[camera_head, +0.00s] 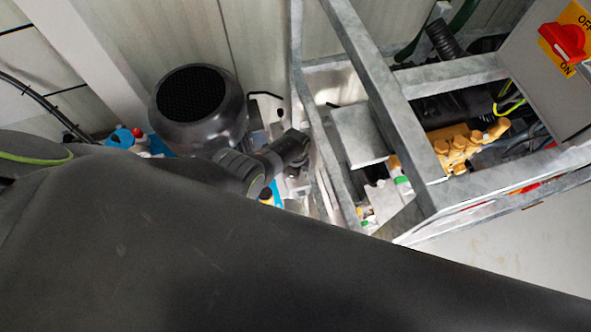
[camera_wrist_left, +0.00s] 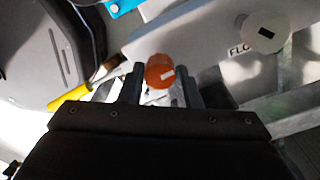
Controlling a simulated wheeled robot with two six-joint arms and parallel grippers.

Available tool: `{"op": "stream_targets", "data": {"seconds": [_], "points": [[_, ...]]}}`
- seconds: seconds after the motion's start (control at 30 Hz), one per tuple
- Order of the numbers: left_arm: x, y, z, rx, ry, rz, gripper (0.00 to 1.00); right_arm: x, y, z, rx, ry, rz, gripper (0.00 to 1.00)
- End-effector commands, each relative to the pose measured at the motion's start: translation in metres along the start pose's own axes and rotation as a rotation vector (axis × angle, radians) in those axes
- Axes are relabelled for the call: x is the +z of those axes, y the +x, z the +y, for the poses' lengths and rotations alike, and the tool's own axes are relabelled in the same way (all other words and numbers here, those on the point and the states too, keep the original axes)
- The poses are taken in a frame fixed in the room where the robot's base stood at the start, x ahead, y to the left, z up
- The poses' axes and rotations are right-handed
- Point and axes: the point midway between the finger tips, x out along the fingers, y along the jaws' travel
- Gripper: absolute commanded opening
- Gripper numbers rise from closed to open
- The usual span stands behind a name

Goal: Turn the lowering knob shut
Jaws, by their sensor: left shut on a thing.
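In the left wrist view, a round orange-red knob (camera_wrist_left: 159,71) with a white mark on its face sits between the two dark fingers of my left gripper (camera_wrist_left: 162,88). The fingers are shut on its sides. The part below the knob is mostly hidden by the gripper. In the head view, dark arm parts of mine cover the lower picture, and I cannot clearly make out the left fingertips or the knob. My right gripper is in neither view.
In the head view, a dark rounded vessel (camera_head: 199,111) stands left of a grey metal frame (camera_head: 375,75). Inside the frame is a yellow pump part (camera_head: 457,148). A red switch (camera_head: 566,42) is at upper right. In the wrist view, a yellow-handled lever (camera_wrist_left: 70,96) lies left of the fingers.

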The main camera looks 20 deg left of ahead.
Motion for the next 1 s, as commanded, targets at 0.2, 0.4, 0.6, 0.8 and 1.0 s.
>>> {"op": "stream_targets", "data": {"seconds": [0.2, 0.4, 0.6, 0.8, 1.0], "points": [[-0.0006, 0.0002, 0.0003, 0.0, 0.04, 0.001, 0.07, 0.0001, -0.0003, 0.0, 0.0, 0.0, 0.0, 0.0], [-0.0007, 0.0002, 0.0003, 0.0, 0.046, 0.001, 0.08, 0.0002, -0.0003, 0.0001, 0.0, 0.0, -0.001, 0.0], [-0.0007, 0.0002, 0.0003, 0.0, 0.046, 0.001, 0.07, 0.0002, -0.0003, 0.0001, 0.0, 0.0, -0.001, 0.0], [-0.0005, 0.0002, 0.0003, 0.0, 0.045, 0.001, 0.52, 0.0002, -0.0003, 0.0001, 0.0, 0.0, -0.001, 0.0], [-0.0003, 0.0001, 0.0002, 0.0, 0.044, 0.0, 0.52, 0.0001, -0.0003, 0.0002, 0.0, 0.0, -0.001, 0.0]]}}
